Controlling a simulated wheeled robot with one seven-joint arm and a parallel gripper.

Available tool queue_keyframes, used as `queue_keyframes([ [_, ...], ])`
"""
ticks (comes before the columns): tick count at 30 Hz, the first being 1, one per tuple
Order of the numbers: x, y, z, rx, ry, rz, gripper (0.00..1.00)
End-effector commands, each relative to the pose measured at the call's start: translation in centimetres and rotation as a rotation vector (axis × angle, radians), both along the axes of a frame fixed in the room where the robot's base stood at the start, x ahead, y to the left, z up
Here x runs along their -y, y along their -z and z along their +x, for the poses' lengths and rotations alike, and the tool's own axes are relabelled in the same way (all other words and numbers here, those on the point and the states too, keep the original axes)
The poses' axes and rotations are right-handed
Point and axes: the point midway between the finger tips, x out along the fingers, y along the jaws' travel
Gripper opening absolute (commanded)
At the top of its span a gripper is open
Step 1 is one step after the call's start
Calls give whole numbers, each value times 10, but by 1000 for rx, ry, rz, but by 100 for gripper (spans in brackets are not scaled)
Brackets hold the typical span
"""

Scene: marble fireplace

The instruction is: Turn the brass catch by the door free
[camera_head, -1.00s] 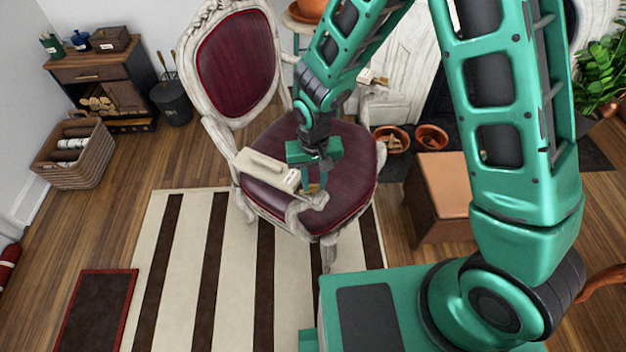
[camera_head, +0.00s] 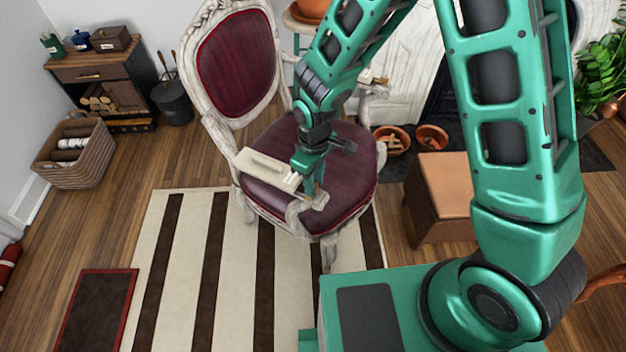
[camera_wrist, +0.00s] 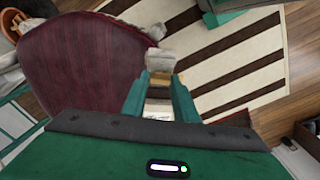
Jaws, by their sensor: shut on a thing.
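A cream box-like piece (camera_head: 268,168) with a raised panel on its face lies across the front of the chair, by its carved arm. It shows in part between my fingers in the wrist view (camera_wrist: 158,108). My gripper (camera_head: 310,187) is at the right end of this piece, pointing down. In the wrist view, a small brass catch (camera_wrist: 162,78) sits between my fingertips, and my gripper (camera_wrist: 160,84) is shut on it. In the head view my fingers mostly hide the catch. I cannot tell how far it is turned.
The pale carved chair (camera_head: 235,75) with a dark red seat stands around the work spot, its arm end (camera_head: 313,202) close to my fingers. A brown leather-topped box (camera_head: 450,185) stands to the right. A striped rug (camera_head: 190,270) lies in front, mostly clear.

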Motion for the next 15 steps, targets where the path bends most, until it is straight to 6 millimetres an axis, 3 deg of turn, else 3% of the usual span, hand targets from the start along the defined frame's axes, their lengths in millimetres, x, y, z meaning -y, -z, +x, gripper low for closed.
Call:
queue_keyframes([
  [15, 2, -1, 3, 4, -97, -3, 4],
])
